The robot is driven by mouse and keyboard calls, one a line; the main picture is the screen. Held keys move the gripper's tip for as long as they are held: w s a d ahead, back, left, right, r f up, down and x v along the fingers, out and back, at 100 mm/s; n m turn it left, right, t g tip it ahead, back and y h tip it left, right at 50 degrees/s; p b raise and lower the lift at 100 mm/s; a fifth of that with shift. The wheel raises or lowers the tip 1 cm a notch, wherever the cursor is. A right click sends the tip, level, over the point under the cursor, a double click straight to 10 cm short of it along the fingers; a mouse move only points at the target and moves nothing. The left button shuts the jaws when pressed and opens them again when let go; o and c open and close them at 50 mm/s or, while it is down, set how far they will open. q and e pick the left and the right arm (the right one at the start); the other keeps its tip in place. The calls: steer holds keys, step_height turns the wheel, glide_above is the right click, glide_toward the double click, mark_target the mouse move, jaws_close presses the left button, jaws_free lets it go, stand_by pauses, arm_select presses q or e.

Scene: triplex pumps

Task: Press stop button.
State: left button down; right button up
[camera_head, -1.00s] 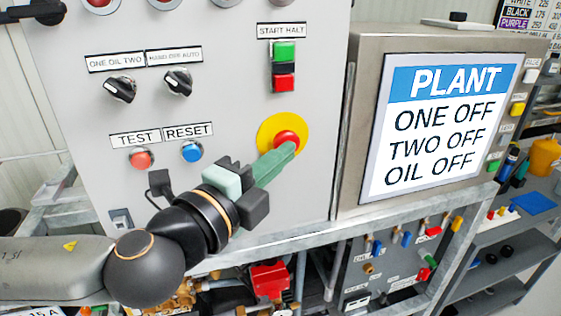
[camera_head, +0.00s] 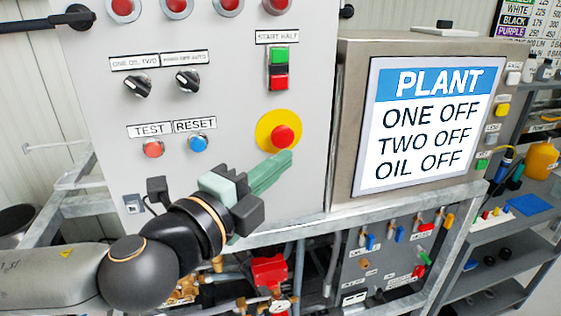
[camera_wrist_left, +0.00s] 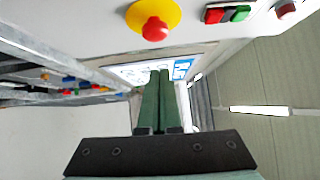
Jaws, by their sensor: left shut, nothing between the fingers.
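The red mushroom stop button (camera_head: 283,137) on its yellow round plate (camera_head: 264,131) sits on the grey panel (camera_head: 225,100), below the START HALT buttons. It also shows at the top of the left wrist view (camera_wrist_left: 154,28). My left gripper (camera_head: 288,157) is shut and empty. In the left wrist view the fingers (camera_wrist_left: 159,75) lie together, below the button in the picture. My right gripper is in neither current view.
The green and red START HALT buttons (camera_head: 278,68) are above. TEST (camera_head: 153,148) and RESET (camera_head: 198,143) buttons and two black knobs are at the left. A PLANT screen (camera_head: 425,125) reads ONE OFF, TWO OFF, OIL OFF. A metal frame rail (camera_head: 310,228) runs below the panel.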

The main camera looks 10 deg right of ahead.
arm_select(q)
steer(key=b+v, duration=0.1)
steer(key=v, duration=0.7)
steer(key=shift+a, duration=0.3)
steer(key=shift+s+f, duration=0.1)
steer(key=shift+f, duration=0.1)
steer(key=w+f+n, duration=0.6)
steer(key=f+n, duration=0.3)
steer(key=n, duration=0.1)
steer(key=w+a+f+n+t+y+p, duration=0.1)
steer(key=a+f+n+y, duration=0.25)
steer(key=f, duration=0.45)
steer(key=w+a+f+n+y, duration=0.1)
steer(key=a+f+n+y, duration=0.1)
steer(key=f+n, duration=0.45)
steer(key=s+a+f+n+g+y, duration=0.1)
steer(key=s+a+f, duration=0.3)
steer(key=f, duration=0.5)
steer(key=s+a+f+n+g+y, duration=0.1)
steer(key=s+a+f+n+y, duration=0.2)
steer(key=s+a+f, duration=0.2)
steer(key=s+a+f+n+g+y, duration=0.1)
steer(key=s+a+f, duration=0.4)
steer(key=f, duration=0.8)
steer(key=s+n+y, duration=0.1)
steer(key=s, duration=0.2)
steer(key=shift+s+a+f+g+p, duration=0.25)
steer(key=shift+s+f+g+p, duration=0.05)
steer(key=shift+s+f+p, duration=0.1)
